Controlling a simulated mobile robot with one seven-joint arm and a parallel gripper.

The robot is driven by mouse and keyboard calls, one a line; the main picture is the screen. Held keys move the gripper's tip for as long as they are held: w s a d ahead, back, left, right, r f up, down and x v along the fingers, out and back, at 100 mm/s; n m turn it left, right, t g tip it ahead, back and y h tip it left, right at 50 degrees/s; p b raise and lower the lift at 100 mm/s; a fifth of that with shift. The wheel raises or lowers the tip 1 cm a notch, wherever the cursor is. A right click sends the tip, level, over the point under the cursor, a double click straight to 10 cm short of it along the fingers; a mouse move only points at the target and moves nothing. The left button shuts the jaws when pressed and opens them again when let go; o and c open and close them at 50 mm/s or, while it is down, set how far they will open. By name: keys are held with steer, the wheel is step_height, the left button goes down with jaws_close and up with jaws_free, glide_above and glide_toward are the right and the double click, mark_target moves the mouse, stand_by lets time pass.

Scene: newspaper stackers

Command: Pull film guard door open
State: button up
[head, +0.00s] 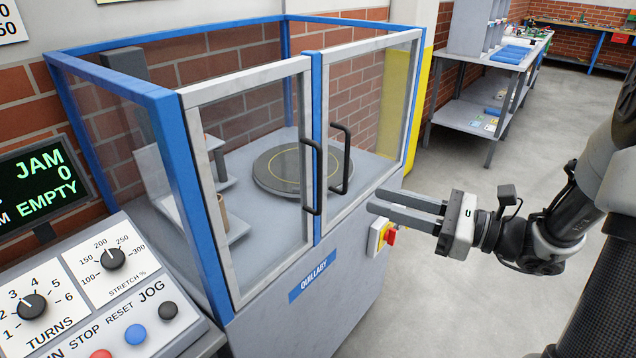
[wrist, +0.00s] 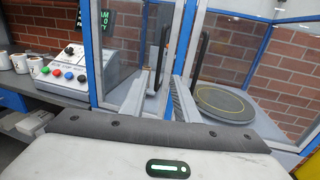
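The film guard is a blue-framed clear enclosure with two grey-framed glazed doors, a left door (head: 308,105) and a right door (head: 412,110), meeting at a blue centre post (head: 318,150). Both look shut. Each has a black upright bar handle beside the post: left handle (head: 306,180) and right handle (head: 347,165). The handles also show in the wrist view, left (wrist: 162,55) and right (wrist: 198,58). My gripper (head: 371,200) is open and empty, in front of the right door, its fingers pointing left towards the handles. No contact with either handle is visible.
Behind the doors is a round dark turntable (head: 290,172). A control panel (head: 90,290) with knobs and buttons stands at the left, below a display reading JAM (head: 38,180). A red-and-yellow switch (head: 383,236) is on the cabinet side. Open floor (head: 480,310) lies at the right.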

steer(key=b, duration=0.2)
glide_above(319, 209)
steer(key=shift+w, duration=0.35)
jaws_close()
